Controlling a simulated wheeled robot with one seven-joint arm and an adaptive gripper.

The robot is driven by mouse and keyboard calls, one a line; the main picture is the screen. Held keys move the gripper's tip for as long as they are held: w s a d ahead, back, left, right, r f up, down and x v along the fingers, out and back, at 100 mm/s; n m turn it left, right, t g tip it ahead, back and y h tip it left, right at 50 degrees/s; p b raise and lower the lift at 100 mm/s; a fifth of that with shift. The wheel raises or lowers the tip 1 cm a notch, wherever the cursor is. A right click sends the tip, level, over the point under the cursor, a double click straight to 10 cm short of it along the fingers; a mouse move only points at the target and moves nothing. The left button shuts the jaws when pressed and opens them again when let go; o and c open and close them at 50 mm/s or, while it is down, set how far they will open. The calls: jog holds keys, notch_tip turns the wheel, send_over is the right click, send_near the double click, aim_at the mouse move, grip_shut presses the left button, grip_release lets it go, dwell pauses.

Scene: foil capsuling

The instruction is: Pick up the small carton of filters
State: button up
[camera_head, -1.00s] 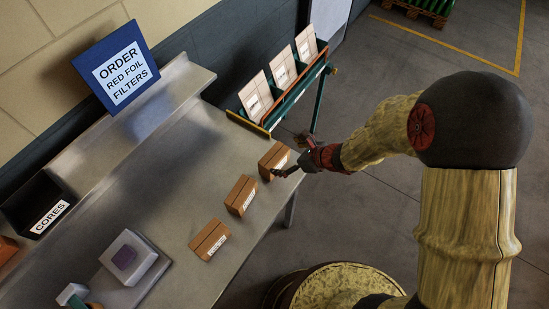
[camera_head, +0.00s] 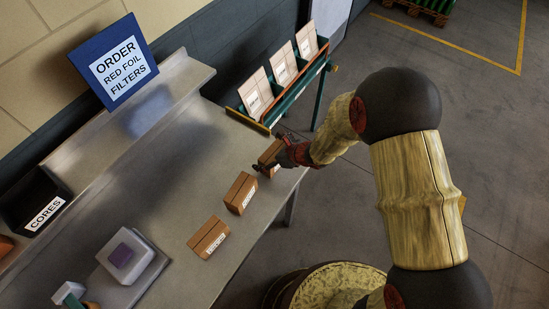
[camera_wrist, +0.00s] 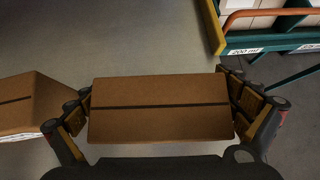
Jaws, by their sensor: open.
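Three small brown cartons stand in a row along the front edge of the metal table. The far carton (camera_head: 268,153) is partly hidden by my gripper (camera_head: 276,153). In the wrist view this carton (camera_wrist: 160,108) lies between the spread fingers of my gripper (camera_wrist: 162,108), one finger on each side. The fingers are open and close to its sides; I cannot tell whether they touch. The middle carton (camera_head: 240,193) has a white label on its side and shows at the left of the wrist view (camera_wrist: 24,104). The near carton (camera_head: 208,237) also has a white label. The labels are too small to read.
A green rack (camera_head: 289,94) with several larger cartons stands beyond the table's far end. A blue sign (camera_head: 121,72) reads "ORDER RED FOIL FILTERS". A dark bin marked CORES (camera_head: 42,216) and a pale device (camera_head: 122,262) are on the left. The table's middle is clear.

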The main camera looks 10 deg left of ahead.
jog(key=c, duration=1.1)
jog(key=shift+r, duration=0.1)
